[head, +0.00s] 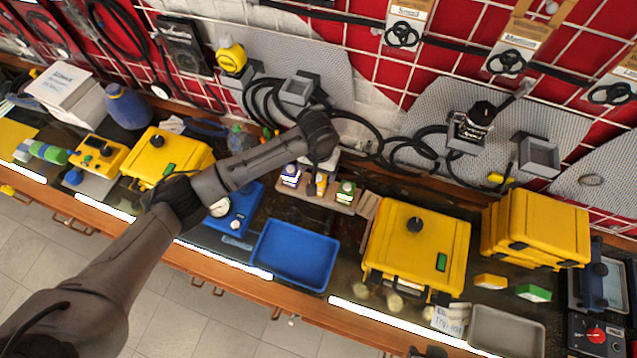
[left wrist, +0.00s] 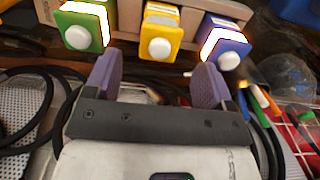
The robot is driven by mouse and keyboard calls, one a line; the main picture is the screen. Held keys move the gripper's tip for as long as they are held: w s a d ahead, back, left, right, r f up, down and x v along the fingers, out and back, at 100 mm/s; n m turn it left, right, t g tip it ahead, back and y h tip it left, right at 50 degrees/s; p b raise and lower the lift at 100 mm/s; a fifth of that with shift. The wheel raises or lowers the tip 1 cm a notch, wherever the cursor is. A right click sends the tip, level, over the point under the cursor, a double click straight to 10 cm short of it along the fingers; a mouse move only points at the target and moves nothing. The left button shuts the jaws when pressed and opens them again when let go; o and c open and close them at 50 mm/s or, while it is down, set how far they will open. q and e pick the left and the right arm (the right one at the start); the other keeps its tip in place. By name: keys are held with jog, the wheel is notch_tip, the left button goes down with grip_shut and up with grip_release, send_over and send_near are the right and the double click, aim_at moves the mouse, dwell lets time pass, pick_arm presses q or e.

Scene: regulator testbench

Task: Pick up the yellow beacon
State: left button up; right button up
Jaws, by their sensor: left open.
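The yellow beacon (head: 321,186), a small yellow block with a white round knob, stands in the middle of a wooden rack (head: 325,201). A blue beacon (head: 290,175) and a green beacon (head: 345,191) stand on either side of it. In the left wrist view the yellow beacon (left wrist: 160,38) is ahead of my left gripper (left wrist: 156,82), between the lines of its two purple fingers. The fingers are open and nothing is between them. In the head view my left gripper (head: 322,168) is over the rack, its fingers partly hidden. My right gripper is not seen.
A blue tray (head: 295,253) and a blue gauge box (head: 235,212) lie in front of the rack. Yellow cases (head: 415,245) stand to the right and another (head: 168,157) to the left. Black cables (head: 365,135) loop behind, below the red wall grid.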

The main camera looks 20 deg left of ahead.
aim_at(318, 177)
pick_arm(q)
jog(key=shift+f, duration=0.75)
notch_tip(318, 177, down, 4)
jog(key=shift+s+d+r+p, duration=0.1)
jog(key=shift+s+p, duration=0.05)
jog(key=shift+p, duration=0.55)
jog(key=shift+f, duration=0.7)
jog(key=c, duration=1.1)
jog(key=shift+o, duration=0.2)
jog(key=shift+r, duration=0.1)
